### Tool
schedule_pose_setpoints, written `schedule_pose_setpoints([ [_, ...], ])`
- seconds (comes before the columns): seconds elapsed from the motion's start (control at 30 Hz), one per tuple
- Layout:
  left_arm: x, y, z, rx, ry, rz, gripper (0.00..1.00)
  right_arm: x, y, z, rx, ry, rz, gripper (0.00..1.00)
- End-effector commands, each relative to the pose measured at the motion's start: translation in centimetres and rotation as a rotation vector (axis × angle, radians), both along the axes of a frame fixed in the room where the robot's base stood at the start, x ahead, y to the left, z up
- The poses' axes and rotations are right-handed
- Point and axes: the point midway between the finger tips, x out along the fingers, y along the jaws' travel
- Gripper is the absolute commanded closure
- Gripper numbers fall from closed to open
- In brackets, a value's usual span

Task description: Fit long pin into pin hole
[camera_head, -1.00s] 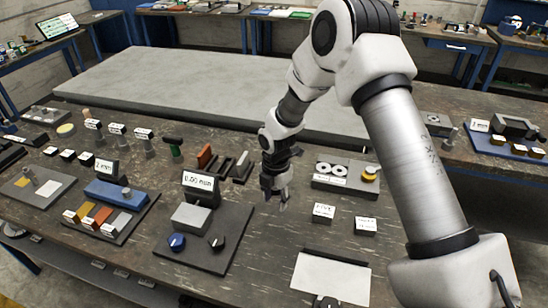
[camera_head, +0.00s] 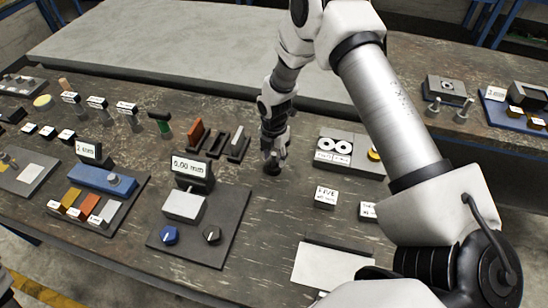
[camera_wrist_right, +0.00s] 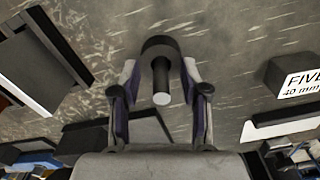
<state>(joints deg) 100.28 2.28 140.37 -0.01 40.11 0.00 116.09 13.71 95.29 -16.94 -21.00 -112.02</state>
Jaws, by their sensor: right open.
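My right gripper (camera_head: 272,158) points down over the worn table, left of the white-ring plate. In the right wrist view its fingers (camera_wrist_right: 160,88) are apart. Between them stands a short pin (camera_wrist_right: 162,98) with a pale end and a dark round part (camera_wrist_right: 159,47) around its far end. The dark round part also shows under the gripper in the head view (camera_head: 272,169). I cannot tell whether the fingers touch the pin. A grey block with a round hole (camera_head: 447,86) sits on the right-hand table, with two small upright pins (camera_head: 463,112) before it. My left gripper is not in view.
Slotted blocks (camera_head: 216,143) stand left of the gripper. A "FIVE" label block (camera_head: 326,198) and a white sheet (camera_head: 330,265) lie to its right and front.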

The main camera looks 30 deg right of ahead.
Motion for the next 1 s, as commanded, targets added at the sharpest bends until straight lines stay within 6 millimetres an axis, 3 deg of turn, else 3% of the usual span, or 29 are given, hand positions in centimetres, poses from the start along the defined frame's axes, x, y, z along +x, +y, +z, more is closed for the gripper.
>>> schedule_pose_setpoints([
  [0.13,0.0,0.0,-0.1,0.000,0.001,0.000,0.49,0.0,0.0,0.0,0.000,-0.001,0.000,0.58],
  [0.23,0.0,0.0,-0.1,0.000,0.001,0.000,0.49,0.0,0.0,0.0,0.000,-0.001,0.000,0.94],
  [0.27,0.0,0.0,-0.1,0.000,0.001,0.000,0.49,0.0,0.0,0.0,0.000,0.000,0.000,1.00],
  [0.73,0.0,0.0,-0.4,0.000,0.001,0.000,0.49,0.1,0.0,0.3,0.000,-0.001,-0.001,1.00],
  [1.0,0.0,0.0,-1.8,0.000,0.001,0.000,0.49,0.1,0.0,3.4,0.001,-0.005,-0.001,1.00],
])
